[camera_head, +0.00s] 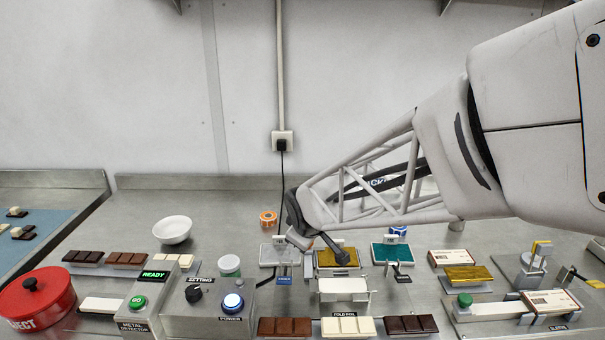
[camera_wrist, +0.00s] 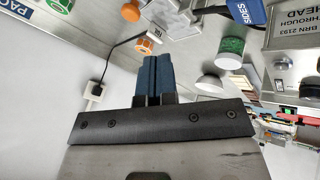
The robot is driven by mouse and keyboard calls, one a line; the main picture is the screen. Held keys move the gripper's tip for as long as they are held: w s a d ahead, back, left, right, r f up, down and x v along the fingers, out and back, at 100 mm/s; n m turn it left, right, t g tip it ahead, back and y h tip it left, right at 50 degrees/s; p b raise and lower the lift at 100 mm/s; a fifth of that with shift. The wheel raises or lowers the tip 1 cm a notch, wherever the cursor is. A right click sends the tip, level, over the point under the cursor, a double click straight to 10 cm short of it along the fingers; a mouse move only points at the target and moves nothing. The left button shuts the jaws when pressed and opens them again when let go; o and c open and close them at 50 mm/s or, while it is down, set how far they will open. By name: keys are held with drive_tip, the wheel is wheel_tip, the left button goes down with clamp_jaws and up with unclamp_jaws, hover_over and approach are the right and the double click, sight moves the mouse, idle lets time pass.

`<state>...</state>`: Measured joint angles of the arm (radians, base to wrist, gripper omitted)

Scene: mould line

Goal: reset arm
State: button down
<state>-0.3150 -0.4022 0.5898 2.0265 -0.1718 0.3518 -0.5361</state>
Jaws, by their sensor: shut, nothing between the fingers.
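My gripper (camera_wrist: 157,62) shows in the wrist view with its two blue fingers side by side and closed together. Nothing shows between them. In the head view my arm reaches in from the right, and its end hangs over the middle of the steel bench, above the gold plate (camera_head: 337,258) and the clear plate (camera_head: 275,254). The fingers are small there and hard to make out.
A white bowl (camera_head: 172,230), an orange roll (camera_head: 268,218) and a small cup (camera_head: 229,265) stand on the bench. Metal detector (camera_head: 140,307), power box (camera_head: 205,310), red pot (camera_head: 37,298) and chocolate bars (camera_head: 285,327) line the front. A corded wall outlet (camera_head: 283,141) is behind.

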drive_tip(key=s+d+r+m+g, duration=0.1)
drive_tip(key=s+d+m, duration=0.3)
drive_tip(key=s, duration=0.5)
drive_tip(key=s+d+r+m+g+h, duration=0.1)
drive_tip(key=s+d+r+m, duration=0.2)
drive_tip(key=s+d, duration=0.5)
drive_tip(key=s+d+r+m+g, duration=0.1)
drive_tip(key=s+d+m, duration=0.3)
drive_tip(key=s, duration=0.7)
drive_tip(key=shift+s+d+r+m+g, duration=0.15)
drive_tip(key=shift+d+r+m+g, duration=0.2)
drive_tip(key=shift+d+r, duration=0.55)
